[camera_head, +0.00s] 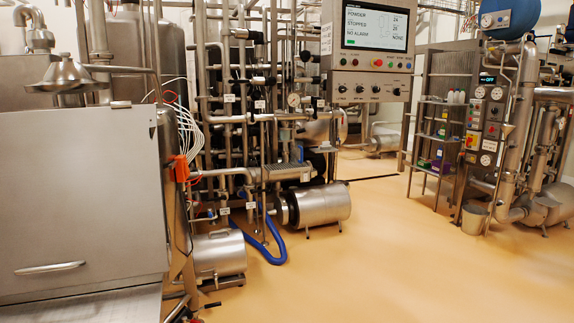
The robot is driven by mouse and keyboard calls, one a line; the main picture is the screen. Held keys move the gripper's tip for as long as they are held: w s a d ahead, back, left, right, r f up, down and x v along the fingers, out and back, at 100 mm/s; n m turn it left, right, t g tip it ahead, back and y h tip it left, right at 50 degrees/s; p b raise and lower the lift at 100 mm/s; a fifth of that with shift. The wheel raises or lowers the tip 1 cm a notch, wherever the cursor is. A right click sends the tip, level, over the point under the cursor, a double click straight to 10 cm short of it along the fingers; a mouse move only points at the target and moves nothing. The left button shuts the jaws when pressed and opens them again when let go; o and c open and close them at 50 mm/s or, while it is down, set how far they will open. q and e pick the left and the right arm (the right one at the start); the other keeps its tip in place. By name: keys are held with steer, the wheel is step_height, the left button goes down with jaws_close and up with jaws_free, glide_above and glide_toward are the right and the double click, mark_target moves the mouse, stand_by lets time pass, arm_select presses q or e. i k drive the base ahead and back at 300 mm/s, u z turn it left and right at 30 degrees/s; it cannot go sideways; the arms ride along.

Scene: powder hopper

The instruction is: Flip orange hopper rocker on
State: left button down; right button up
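An orange square switch-like part (472,140) sits low on the grey control panel (490,112) at the right. It is too small to tell its on or off position. Another orange part (180,168) is beside the steel cabinet at the left, with wires near it; I cannot tell what it is. Neither of my grippers is in view.
A large screen (375,25) reads POWDER, STOPPED and NO ALARM, above a row of buttons and knobs. A steel cabinet (80,200) fills the left. A steel bucket (474,218) stands below the right panel. The orange-tan floor (400,265) is clear in front.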

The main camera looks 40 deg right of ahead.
mark_target(188, 173)
steer(key=z, duration=0.75)
steer(key=i, duration=0.5)
steer(key=k, duration=0.5)
steer(key=u, duration=0.55)
steer(key=i, duration=0.65)
steer(key=z, duration=0.9)
